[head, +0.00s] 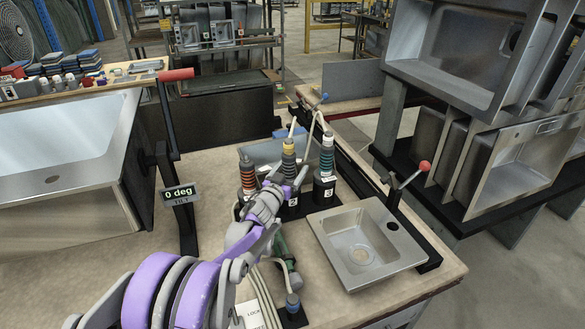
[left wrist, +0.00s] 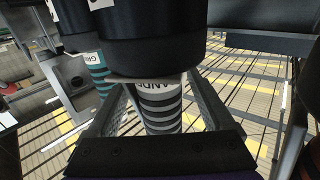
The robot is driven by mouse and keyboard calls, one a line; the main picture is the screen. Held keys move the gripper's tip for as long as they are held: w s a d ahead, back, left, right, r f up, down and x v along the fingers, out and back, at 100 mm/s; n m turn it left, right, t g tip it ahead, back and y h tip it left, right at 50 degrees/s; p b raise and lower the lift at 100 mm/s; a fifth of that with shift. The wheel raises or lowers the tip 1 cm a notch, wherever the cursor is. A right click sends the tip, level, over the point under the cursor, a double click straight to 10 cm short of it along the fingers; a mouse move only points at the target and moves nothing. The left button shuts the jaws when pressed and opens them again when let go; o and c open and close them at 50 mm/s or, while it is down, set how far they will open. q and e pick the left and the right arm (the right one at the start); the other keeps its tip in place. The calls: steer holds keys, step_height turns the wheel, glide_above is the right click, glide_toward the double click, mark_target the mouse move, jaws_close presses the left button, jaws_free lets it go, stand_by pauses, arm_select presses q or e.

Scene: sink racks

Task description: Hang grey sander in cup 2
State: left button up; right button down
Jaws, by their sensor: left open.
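The grey sander (head: 288,163), a black-and-grey ringed tool with a yellowish top and a hose, stands upright in cup 2 (head: 291,200), the middle of three black numbered cups. My left gripper (head: 274,186) is at its near side in the head view, partly hiding it. In the left wrist view, which looks inverted, the sander (left wrist: 161,112) with a partly readable label is between the two open fingers (left wrist: 163,115). The black cup (left wrist: 145,45) is above it there. Contact with the fingers cannot be told. My right gripper is not in view.
An orange-ringed tool (head: 247,174) stands left and a teal-ringed tool (head: 326,158) right, in cup 3 (head: 324,190). A small sink (head: 340,222) with a red-knobbed lever (head: 424,165) sits right. A green tool (head: 281,247) lies below my arm. A large sink (head: 60,180) stands left.

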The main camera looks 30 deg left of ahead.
arm_select(q)
steer(key=s+d, duration=0.1)
steer(key=s, duration=0.9)
steer(key=shift+d, duration=0.1)
